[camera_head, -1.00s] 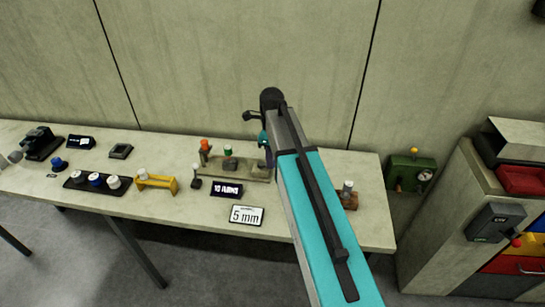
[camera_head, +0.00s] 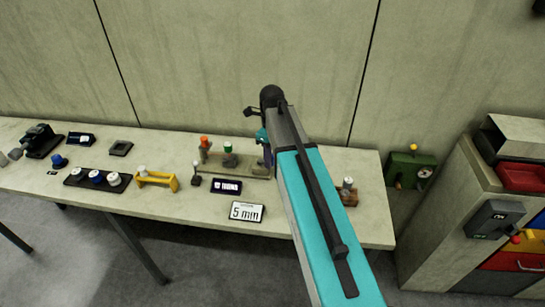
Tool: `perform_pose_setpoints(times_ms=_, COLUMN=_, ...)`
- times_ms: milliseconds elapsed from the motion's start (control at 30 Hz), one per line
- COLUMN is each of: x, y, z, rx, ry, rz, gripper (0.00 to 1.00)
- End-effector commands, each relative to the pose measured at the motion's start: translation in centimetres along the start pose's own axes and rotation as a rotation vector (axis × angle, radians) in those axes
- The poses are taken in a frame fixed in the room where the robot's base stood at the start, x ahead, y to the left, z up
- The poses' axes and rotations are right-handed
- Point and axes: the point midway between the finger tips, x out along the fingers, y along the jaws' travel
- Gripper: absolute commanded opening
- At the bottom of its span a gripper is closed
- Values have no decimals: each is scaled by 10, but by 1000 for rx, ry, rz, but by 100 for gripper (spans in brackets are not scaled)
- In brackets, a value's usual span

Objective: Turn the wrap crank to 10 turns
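A low fixture (camera_head: 245,172) stands mid-table, with an orange-topped post (camera_head: 204,146) at its left end and a green-topped spool-like part (camera_head: 228,152) near its middle. I cannot tell for certain which part is the wrap crank. A dark sign (camera_head: 226,187) in front carries white lettering, too blurred to read surely; a white card (camera_head: 246,212) reads "5 mm". My gripper (camera_head: 251,112) is beside and above the fixture's right end, partly hidden by my teal arm. Its fingers are too small to judge, and contact is unclear.
A black tray (camera_head: 96,179) with several spools and a yellow stand (camera_head: 156,180) are left. A brown block (camera_head: 348,192) with a pale-topped part lies right of my arm. A green box (camera_head: 409,170) with a gauge and a cabinet (camera_head: 470,215) stand further right. The wall rises behind.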

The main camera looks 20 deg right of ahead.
Motion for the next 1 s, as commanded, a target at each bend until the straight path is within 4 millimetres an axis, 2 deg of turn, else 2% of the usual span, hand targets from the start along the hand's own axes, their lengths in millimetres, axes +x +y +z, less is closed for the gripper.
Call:
perform_pose_setpoints(times_ms=467, x=-8, y=0, z=2, rx=-2, ry=-3, rz=0, gripper=36)
perform_pose_setpoints(times_ms=1000, x=-63, y=0, z=2, rx=-1, ry=-4, rz=-1, gripper=36)
